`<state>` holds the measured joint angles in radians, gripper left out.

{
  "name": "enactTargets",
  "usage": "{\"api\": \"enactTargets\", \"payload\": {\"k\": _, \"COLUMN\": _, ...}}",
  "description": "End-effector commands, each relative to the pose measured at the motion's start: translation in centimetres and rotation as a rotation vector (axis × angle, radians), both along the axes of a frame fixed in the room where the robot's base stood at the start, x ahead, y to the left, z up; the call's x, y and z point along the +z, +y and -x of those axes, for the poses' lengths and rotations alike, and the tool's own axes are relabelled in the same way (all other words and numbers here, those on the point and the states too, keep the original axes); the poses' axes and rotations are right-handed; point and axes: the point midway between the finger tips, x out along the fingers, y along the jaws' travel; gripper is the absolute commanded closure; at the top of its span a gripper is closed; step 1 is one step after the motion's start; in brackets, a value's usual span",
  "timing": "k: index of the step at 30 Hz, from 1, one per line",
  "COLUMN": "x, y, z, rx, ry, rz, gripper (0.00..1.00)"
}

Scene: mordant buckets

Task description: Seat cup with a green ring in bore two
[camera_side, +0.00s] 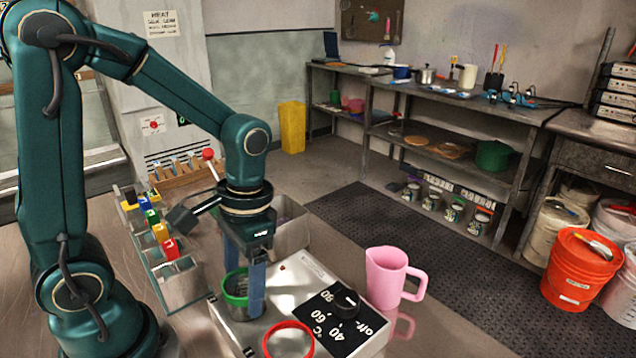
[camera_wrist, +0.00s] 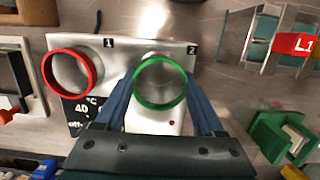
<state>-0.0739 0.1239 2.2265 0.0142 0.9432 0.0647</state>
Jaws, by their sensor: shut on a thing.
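The cup with a green ring (camera_side: 238,309) is a grey metal cup with a green rim. My gripper (camera_side: 247,297) is shut on it, with a blue finger on either side; the fingers also show in the wrist view (camera_wrist: 160,98). In the wrist view the cup's green ring (camera_wrist: 160,107) is beside the "2" label on the metal bath (camera_wrist: 165,121). In the side view much of the cup's wall shows below the ring, above the bath top (camera_side: 285,287). The cup hides bore two, and I cannot tell whether its base enters it. A red ring (camera_wrist: 48,80) lies at label "1".
A black dial (camera_side: 346,303) with a numbered panel is on the bath. A pink jug (camera_side: 385,277) stands close to its right. A row of bins with coloured tags (camera_side: 171,250) is to the left. A metal bin (camera_side: 292,228) stands behind my gripper.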

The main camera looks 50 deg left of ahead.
Motion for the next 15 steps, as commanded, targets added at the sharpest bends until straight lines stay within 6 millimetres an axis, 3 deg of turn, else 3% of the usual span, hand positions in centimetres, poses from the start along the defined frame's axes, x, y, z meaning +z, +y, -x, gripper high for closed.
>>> {"api": "enactTargets", "payload": {"k": 14, "x": -1.07, "y": -0.01, "z": 0.04, "rx": -0.001, "ry": 0.001, "rz": 0.0, "gripper": 0.99}}
{"api": "enactTargets", "payload": {"k": 15, "x": -1.06, "y": -0.01, "z": 0.02, "rx": -0.001, "ry": 0.0, "rz": 0.0, "gripper": 0.18}}
